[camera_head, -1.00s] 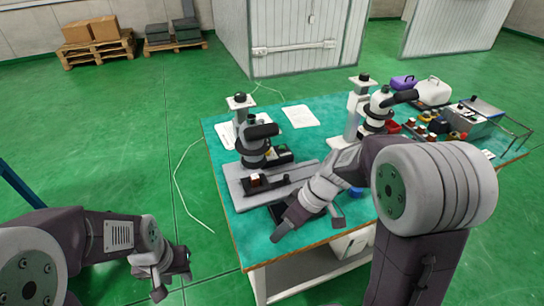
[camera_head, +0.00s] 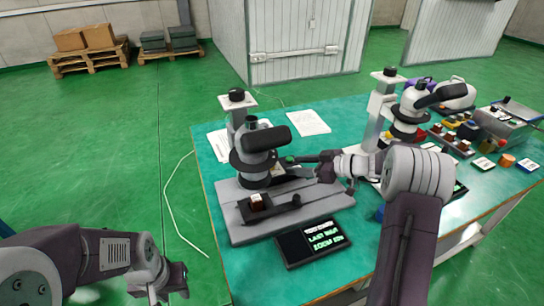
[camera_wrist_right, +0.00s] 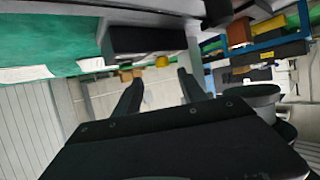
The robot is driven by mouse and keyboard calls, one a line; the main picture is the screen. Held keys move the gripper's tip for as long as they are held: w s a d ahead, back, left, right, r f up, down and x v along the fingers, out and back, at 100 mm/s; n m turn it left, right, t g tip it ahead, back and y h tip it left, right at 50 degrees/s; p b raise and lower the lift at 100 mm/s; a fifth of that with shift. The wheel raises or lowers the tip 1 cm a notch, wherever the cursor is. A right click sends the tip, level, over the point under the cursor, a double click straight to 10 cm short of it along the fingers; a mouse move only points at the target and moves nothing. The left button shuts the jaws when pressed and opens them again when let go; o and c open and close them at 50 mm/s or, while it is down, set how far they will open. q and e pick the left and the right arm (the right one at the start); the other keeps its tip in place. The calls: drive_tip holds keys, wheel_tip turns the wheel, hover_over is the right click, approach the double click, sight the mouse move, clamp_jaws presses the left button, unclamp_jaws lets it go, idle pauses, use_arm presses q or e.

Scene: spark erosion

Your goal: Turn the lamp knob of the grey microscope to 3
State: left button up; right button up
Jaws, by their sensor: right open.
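The grey microscope (camera_head: 262,160) stands upright at the left of the table, on a broad grey base (camera_head: 232,205). A small green part (camera_head: 290,159) shows on the dark box behind its column; I cannot make out a knob mark or setting. A dark panel (camera_head: 313,242) with lit green text lies in front of the base; its text is too small to read surely. My right gripper (camera_head: 312,165) is just right of the microscope, pointing left toward that box; contact is unclear. In the right wrist view its fingers (camera_wrist_right: 160,88) are apart and empty. My left gripper (camera_head: 178,281) hangs left of the table.
A white microscope (camera_head: 378,115) stands further right on the green table (camera_head: 300,285). Several small coloured items and a grey box (camera_head: 500,122) crowd the right end. White papers (camera_head: 303,122) lie behind the grey microscope.

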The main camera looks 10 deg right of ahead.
sight(276, 171)
drive_tip(key=shift+s+r, duration=0.1)
drive_tip(key=shift+r, duration=0.05)
use_arm(q)
drive_tip(key=shift+s+r+p, duration=0.3)
drive_tip(key=shift+r+p, duration=0.05)
drive_tip(key=shift+r, duration=0.15)
use_arm(e)
drive_tip(key=x, duration=0.8)
drive_tip(key=shift+a, duration=0.4)
